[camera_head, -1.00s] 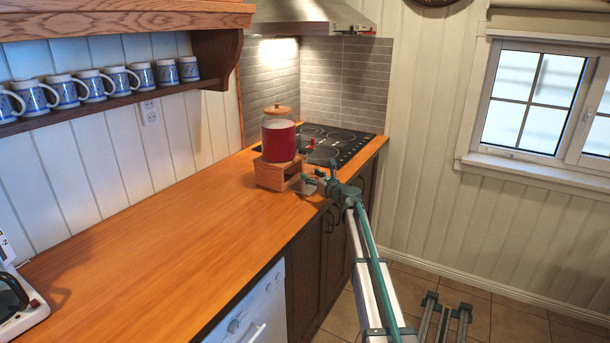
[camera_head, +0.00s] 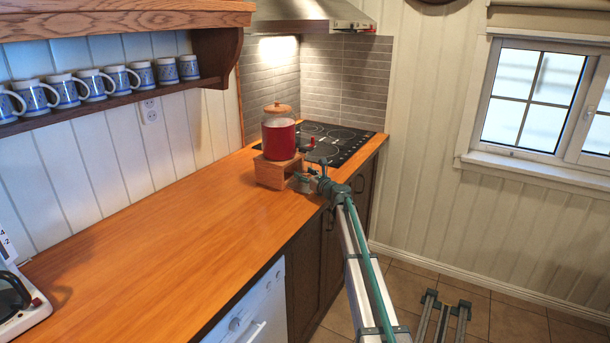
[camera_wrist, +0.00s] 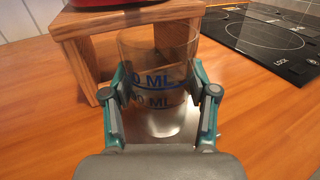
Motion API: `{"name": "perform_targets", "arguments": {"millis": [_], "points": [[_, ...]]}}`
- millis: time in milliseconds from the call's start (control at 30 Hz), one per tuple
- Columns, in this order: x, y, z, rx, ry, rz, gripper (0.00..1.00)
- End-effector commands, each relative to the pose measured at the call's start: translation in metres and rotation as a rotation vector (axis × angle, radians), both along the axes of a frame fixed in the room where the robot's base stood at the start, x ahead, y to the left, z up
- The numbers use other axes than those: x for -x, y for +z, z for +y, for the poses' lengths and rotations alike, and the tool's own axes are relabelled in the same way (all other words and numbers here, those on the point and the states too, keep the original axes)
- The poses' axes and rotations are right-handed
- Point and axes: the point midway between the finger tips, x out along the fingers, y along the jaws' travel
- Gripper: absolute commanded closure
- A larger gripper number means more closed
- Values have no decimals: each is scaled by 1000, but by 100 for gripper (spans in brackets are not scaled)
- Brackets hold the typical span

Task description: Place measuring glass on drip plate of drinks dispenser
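The drinks dispenser (camera_head: 279,138) has a red-filled glass jar, a wooden lid and a wooden stand (camera_head: 270,173); the stand's legs show in the wrist view (camera_wrist: 84,67). My gripper (camera_wrist: 162,92) is closed around the clear measuring glass (camera_wrist: 160,52), one finger on each side. The glass has blue ML markings and looks upright, at the stand's open front. In the head view my gripper (camera_head: 309,183) is just right of the stand. A pale shiny surface shows low between the fingers; I cannot tell whether it is the drip plate or the glass's base.
A black cooktop (camera_head: 335,143) lies behind and right of the dispenser. A shelf of blue and white mugs (camera_head: 112,80) hangs on the left wall.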

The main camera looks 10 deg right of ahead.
Motion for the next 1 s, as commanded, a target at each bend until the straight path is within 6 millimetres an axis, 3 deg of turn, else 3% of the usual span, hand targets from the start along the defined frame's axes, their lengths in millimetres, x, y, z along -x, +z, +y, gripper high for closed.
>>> {"name": "perform_targets", "arguments": {"millis": [33, 133, 567, 767, 1000], "points": [[0, 0, 0, 0, 0, 0, 32], [0, 0, 0, 0, 0, 0, 17], [0, 5, 0, 0, 0, 0, 17], [20, 2, -9, -1, -1, 0, 17], [60, 2, -28, 0, -2, 0, 17]]}}
